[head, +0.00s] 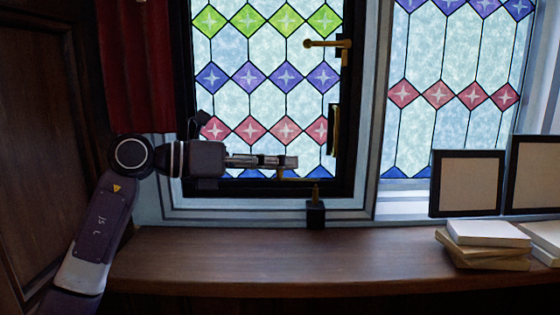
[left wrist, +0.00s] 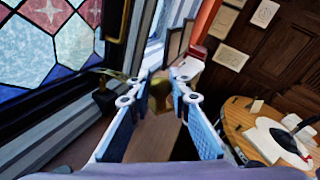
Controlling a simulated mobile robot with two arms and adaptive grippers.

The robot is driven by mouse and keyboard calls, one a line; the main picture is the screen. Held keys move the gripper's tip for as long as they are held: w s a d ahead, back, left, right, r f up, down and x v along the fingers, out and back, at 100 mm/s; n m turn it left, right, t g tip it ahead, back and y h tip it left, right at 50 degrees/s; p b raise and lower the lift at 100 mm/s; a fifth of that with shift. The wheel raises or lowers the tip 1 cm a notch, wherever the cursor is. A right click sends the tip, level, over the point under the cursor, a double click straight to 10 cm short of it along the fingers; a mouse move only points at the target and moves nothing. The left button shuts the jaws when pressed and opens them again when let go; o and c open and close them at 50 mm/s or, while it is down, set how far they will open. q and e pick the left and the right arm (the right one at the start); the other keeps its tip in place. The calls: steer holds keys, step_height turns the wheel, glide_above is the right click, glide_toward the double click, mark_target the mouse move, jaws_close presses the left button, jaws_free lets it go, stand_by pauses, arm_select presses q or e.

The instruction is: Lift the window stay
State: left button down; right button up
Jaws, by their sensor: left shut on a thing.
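The window stay (head: 300,179) is a thin brass bar low at the window. It shows just under my left gripper's fingertips, above a black block with an upright brass pin (head: 316,192). My left gripper (head: 290,162) reaches in from the left, level in front of the lower window frame. In the left wrist view, my left gripper's fingers (left wrist: 160,84) are around the rounded brass end of the stay (left wrist: 160,97); the gripper is shut on it. The fingers hide part of the stay in the head view. My right gripper is not in view.
The stained-glass window has a brass handle (head: 327,44) and a dark frame. The wooden sill (head: 250,255) is clear below my gripper. Stacked books (head: 485,245) and picture frames (head: 467,183) stand at the right. A red curtain (head: 138,70) hangs at the left.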

arm_select(q)
steer(key=shift+w+r, duration=0.25)
steer(key=shift+r, duration=0.25)
steer(key=shift+n, duration=0.3)
steer(key=c, duration=1.8)
jaws_free()
steer(key=shift+a+f, duration=0.1)
step_height(320, 180, up, 10)
